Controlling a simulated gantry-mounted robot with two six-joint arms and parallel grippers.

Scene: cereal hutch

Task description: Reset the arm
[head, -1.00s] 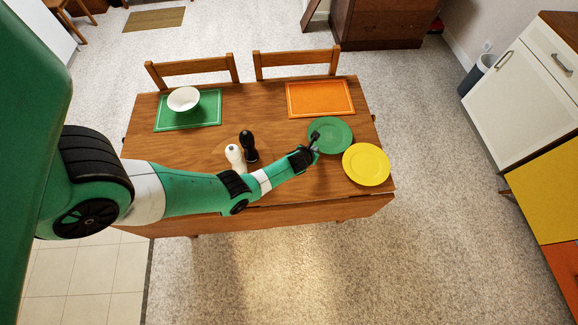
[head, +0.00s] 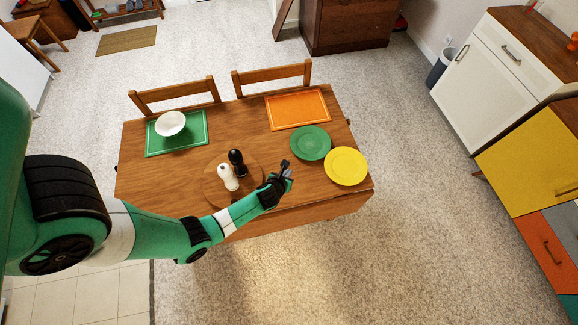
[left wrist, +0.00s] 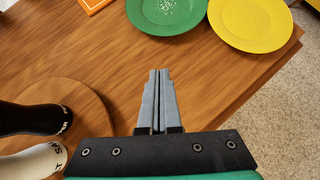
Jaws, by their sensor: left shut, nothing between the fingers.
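My left arm reaches in from the left over the wooden table (head: 190,183). My left gripper (head: 287,167) is shut and empty, above the table's front part. In the left wrist view its two grey fingers (left wrist: 157,98) lie together with nothing between them. The green plate (head: 310,143) and the yellow plate (head: 346,166) lie to the right of the gripper, apart from it. Both plates also show at the top of the left wrist view. My right gripper is not in view.
White and black shakers (head: 228,177) stand on a round wooden board (head: 213,191) left of the gripper. A white bowl (head: 171,123) sits on a green placemat (head: 196,141). An orange placemat (head: 298,109) is bare. Two chairs stand behind the table. A yellow-fronted cabinet (head: 540,160) is at right.

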